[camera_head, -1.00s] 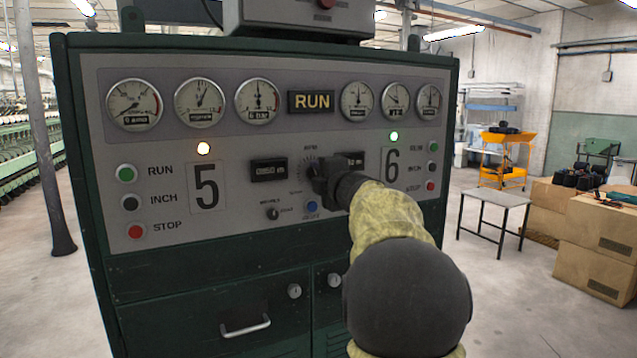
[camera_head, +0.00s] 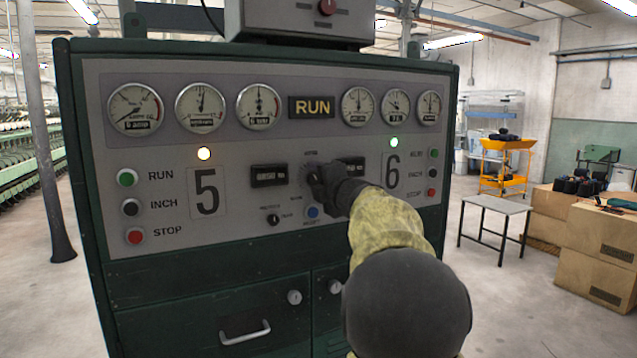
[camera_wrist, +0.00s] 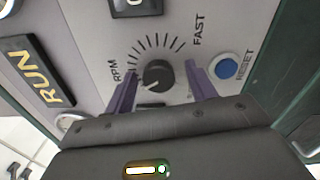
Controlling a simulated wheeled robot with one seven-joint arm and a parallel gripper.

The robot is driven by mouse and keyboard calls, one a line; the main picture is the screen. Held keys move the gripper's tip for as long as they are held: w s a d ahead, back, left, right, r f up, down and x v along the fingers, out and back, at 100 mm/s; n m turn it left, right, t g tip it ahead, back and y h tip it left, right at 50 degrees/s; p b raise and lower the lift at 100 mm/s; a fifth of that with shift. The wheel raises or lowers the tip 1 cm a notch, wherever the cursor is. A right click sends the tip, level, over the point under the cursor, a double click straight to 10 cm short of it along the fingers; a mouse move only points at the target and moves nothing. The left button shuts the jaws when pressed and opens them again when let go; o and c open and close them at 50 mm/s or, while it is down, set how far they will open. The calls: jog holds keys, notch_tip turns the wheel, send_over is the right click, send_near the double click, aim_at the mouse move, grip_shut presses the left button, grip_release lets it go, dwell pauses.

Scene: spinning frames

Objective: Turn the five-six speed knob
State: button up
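The speed knob (camera_wrist: 158,76) is a small black dial with a light pointer line, set on the grey panel inside a ring of tick marks between the words RPM and FAST. In the wrist view my gripper (camera_wrist: 162,88) faces the panel with its two purple-grey fingers apart, one on each side of the knob. A gap shows between each finger and the knob. In the head view my gripper (camera_head: 322,185) is at the panel between the large 5 (camera_head: 207,190) and 6 (camera_head: 393,170), and it hides the knob.
A blue RESET button (camera_wrist: 225,68) sits close beside one finger. A small selector knob (camera_head: 273,219) and two dark displays, one of them left of my gripper (camera_head: 269,175), are nearby. RUN, INCH and STOP buttons (camera_head: 131,207) line the panel's left.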

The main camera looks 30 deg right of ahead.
jog(key=shift+s, duration=0.1)
jog(key=s+b, duration=0.2)
jog(key=s, duration=1.5)
jog(key=shift+s+a+b, duration=0.15)
jog(key=shift+a+b, duration=0.15)
jog(key=shift+b, duration=0.1)
